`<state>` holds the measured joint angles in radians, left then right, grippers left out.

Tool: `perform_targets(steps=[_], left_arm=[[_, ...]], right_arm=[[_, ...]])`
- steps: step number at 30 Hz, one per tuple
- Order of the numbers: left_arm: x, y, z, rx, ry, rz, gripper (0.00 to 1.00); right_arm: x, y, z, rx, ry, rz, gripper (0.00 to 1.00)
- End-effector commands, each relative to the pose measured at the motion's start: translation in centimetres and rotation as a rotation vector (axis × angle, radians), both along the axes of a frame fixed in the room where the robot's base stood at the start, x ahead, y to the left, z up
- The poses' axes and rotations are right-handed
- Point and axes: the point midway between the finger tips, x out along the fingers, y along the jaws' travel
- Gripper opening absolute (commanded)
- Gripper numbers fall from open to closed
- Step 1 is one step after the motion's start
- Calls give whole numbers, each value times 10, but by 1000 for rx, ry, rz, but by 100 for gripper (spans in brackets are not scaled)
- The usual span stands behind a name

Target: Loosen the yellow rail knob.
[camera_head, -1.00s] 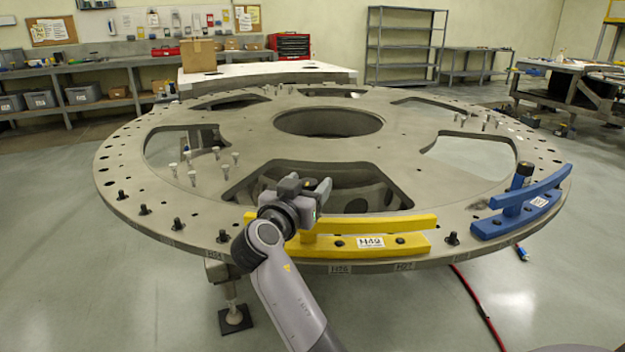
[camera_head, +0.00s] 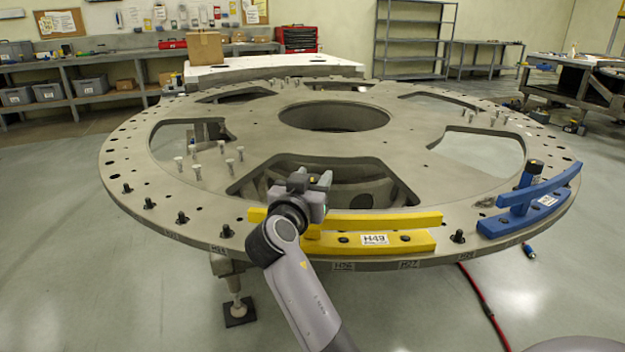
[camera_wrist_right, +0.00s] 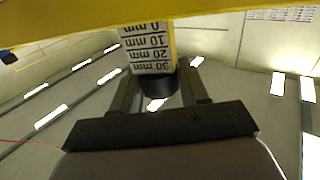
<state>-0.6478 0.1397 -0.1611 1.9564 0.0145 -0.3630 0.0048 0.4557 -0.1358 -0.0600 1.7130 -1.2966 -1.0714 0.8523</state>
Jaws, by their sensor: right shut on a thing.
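The yellow rail (camera_head: 385,222) sits on a yellow base labelled H49 at the near edge of the round turret plate (camera_head: 400,160). My right gripper (camera_head: 320,183) is at the rail's left part, in front of its post. In the right wrist view, the gripper (camera_wrist_right: 160,82) is shut on a black knob (camera_wrist_right: 158,83), one finger on each side. Above the knob is a white millimetre scale (camera_wrist_right: 150,48), and the yellow rail (camera_wrist_right: 80,20) crosses the top of that view. In the head view my gripper hides the knob. My left gripper is not in view.
A blue rail (camera_head: 540,190) with its black knob (camera_head: 533,167) stands to the right on the plate. Several black pins line the near left rim, and silver pins (camera_head: 195,170) stand farther in. A red cable (camera_head: 478,300) lies on the floor.

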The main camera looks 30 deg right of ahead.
Motion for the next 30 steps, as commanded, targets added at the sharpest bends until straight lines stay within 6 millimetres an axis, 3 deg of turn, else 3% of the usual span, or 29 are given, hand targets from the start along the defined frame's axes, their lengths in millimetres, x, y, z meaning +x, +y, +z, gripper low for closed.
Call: perform_targets(steps=[12,13,14,15,30], left_arm=[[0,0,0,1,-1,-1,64],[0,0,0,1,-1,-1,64],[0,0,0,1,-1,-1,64],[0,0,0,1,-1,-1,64],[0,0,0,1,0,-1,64]], right_arm=[[0,0,0,-1,-2,51,14],[0,0,0,-1,-2,51,51],[0,0,0,-1,-2,51,60],[0,0,0,-1,-2,50,64],[0,-1,0,-1,-2,50,64]])
